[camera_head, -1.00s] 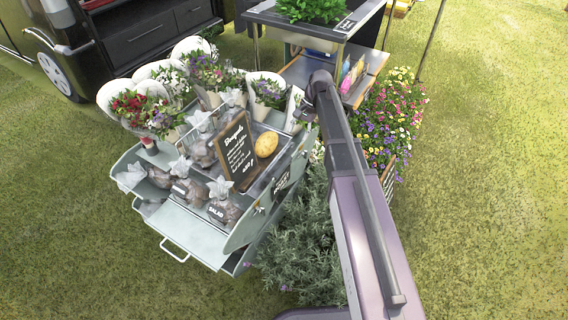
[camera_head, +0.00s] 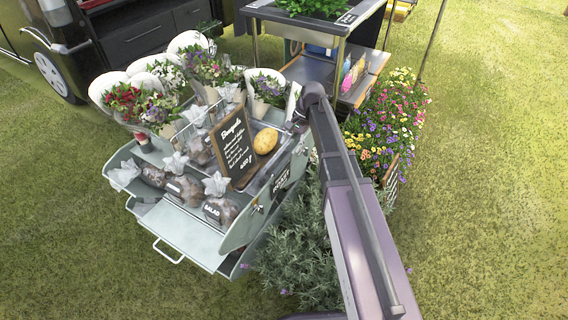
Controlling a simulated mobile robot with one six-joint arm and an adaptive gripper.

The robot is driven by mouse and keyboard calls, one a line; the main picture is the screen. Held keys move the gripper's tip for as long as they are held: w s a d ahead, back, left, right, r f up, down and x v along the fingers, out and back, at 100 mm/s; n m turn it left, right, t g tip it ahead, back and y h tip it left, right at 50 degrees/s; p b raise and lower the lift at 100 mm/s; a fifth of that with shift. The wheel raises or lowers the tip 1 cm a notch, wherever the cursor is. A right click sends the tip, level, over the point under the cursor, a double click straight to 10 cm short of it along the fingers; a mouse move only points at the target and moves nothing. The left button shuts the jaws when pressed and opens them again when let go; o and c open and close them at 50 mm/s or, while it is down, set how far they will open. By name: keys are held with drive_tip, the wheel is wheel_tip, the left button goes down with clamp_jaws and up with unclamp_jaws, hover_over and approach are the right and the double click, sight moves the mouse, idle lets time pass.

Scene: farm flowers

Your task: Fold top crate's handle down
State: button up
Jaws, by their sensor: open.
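A pale grey-green cart of stacked crates (camera_head: 185,233) stands left of centre. The top crate (camera_head: 268,112) holds a chalkboard sign (camera_head: 235,147) and a yellow potato-like item (camera_head: 265,141). A thin pale wire bar (camera_head: 207,96) rises among the bouquets; I cannot tell for sure if it is the top crate's handle. A white wire handle (camera_head: 168,252) sticks out low at the front left. My gripper (camera_head: 296,124) is small and dark at the top crate's right edge, partly hidden by my wrist. Its jaws are open; contact cannot be made out.
Wrapped bouquets (camera_head: 190,62) crowd the cart's back. Dark bagged goods (camera_head: 220,210) sit on the lower front tier. A bushy plant (camera_head: 300,245) and flowers (camera_head: 385,120) stand to the right. A table (camera_head: 345,20) and a dark vehicle (camera_head: 110,35) are behind. Grass is open at far right.

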sight(284, 160)
drive_tip(key=shift+b+x, duration=2.7)
drive_tip(key=shift+x, duration=0.55)
clamp_jaws()
